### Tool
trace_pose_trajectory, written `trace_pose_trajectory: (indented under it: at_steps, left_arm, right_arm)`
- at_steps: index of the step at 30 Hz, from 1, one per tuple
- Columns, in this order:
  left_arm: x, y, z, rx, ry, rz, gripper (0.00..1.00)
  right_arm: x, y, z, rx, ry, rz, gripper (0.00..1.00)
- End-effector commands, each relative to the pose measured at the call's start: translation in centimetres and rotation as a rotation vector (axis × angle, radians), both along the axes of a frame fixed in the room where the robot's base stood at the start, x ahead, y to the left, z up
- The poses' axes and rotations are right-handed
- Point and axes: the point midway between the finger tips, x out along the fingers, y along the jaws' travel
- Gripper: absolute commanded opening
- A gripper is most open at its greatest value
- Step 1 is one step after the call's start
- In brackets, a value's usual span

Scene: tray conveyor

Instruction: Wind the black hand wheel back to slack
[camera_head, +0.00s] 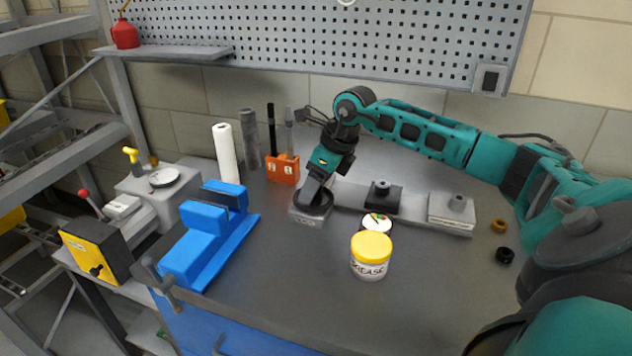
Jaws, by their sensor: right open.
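The black hand wheel (314,203) lies flat on a light grey block at the left end of the grey rail on the bench. My right gripper (311,190) points down at the wheel from above, its arm reaching in from the right. The gripper is open, and its fingertips are at the wheel, partly covering it. I cannot tell whether they touch the rim. My left gripper is not in view.
A grease jar (371,257) with a yellow lid and a small round gauge (376,223) stand in front of the rail (416,207). A blue vise (212,236) stands to the left. An orange holder (283,169) stands behind the wheel.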

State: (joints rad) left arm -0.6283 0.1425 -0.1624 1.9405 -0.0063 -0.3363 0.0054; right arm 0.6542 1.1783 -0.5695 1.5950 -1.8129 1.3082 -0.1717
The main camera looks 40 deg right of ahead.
Motion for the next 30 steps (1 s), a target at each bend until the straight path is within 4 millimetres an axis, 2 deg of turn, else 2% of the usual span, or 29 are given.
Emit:
trace_pose_trajectory:
  at_steps: [2, 19, 30]
  left_arm:
    - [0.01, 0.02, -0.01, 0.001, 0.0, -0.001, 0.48]
    - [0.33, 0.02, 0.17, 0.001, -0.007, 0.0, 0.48]
    - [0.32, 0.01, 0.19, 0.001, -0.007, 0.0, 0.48]
  right_arm:
    - [-0.01, -0.01, 0.01, 0.0, 0.0, 0.0, 0.62]
    - [-0.02, -0.02, 0.06, 0.0, 0.0, -0.001, 0.09]
    - [0.05, -0.11, 0.11, 0.001, -0.001, 0.065, 0.09]
